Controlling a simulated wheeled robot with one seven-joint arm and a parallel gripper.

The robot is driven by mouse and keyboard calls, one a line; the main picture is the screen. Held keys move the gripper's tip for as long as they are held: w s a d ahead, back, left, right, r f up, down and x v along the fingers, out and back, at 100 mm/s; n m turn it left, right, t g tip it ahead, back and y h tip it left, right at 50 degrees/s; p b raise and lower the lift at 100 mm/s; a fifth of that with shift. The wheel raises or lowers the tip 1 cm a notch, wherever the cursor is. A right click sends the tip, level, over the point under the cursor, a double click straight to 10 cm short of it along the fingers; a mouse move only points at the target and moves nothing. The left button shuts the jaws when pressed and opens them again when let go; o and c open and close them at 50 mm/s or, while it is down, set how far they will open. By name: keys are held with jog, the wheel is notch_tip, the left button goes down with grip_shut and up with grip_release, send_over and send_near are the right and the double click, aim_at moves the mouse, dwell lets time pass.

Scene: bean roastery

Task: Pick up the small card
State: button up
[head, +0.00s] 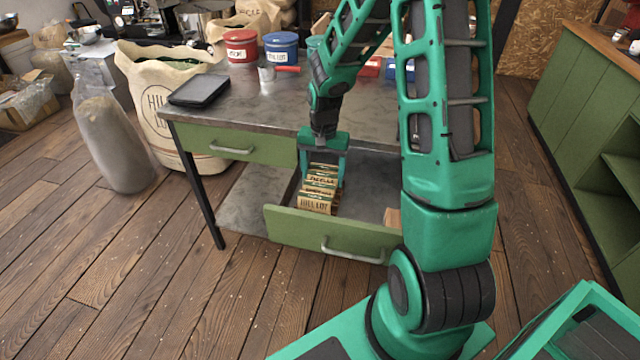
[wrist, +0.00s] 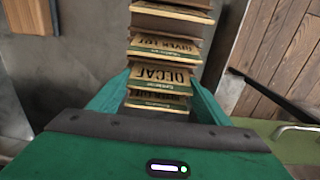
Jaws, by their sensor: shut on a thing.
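A row of small tan and green cards (head: 320,183) stands in the open drawer (head: 328,233) of the workbench; the front one reads "HILL LOT". In the wrist view a card reading "DECAF" (wrist: 160,76) stands among several cards. My gripper (head: 323,170) reaches down into the drawer at the back end of the row. Its green fingers (wrist: 158,88) stand on both sides of the cards and are shut on a card near "DECAF". Exactly which card is between them I cannot tell. The fingertips are partly hidden by the cards.
The metal workbench top (head: 230,110) holds a black tray (head: 199,90), a red tin (head: 241,47), a blue tin (head: 281,48) and a small metal scoop cup (head: 267,80). A sack (head: 160,100) stands at left. The drawer floor right of the cards is mostly clear.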

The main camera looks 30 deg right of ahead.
notch_tip(320, 180, up, 10)
jog(key=shift+r, duration=0.1)
dwell(0.5)
dwell(0.9)
